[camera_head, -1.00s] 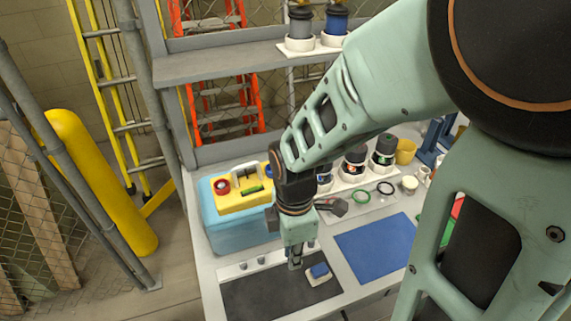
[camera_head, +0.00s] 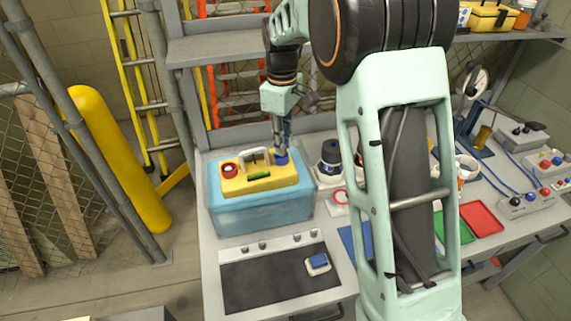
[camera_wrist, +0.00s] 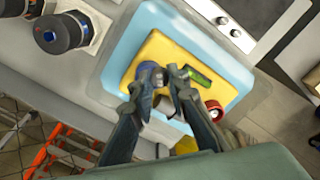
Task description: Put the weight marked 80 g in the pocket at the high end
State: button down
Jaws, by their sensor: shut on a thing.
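My gripper (camera_head: 282,150) is above the right part of a yellow float (camera_head: 235,186) in a blue tank (camera_head: 262,212). It is shut on a short blue weight (camera_head: 281,159), which also shows between the fingertips in the wrist view (camera_wrist: 150,75). The weight is upright, at or just above the float's top; I cannot tell whether it touches. Its marking is not readable. The float carries a red knob (camera_head: 229,170), a pale handle (camera_head: 254,156) and a green vial (camera_head: 259,176). The pocket under the weight is hidden, and the float's tilt is unclear.
A dark mat (camera_head: 265,283) with a blue-and-white block (camera_head: 318,264) lies in front of the tank. Black-and-blue jars (camera_head: 330,156) stand right of it. A shelf (camera_head: 215,48) runs behind, near my arm. My arm hides much of the right side.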

jog(key=shift+m, duration=0.5)
jog(key=shift+w+a+f+b, duration=0.1)
jog(key=shift+w+f+b, duration=1.35)
jog(key=shift+b, duration=0.25)
jog(key=shift+f, duration=0.25)
jog(key=shift+f+b, duration=0.35)
jog(key=shift+f, duration=0.35)
jog(key=shift+s+f+b, duration=0.1)
jog(key=shift+f+b, duration=0.2)
jog(key=shift+f, duration=0.05)
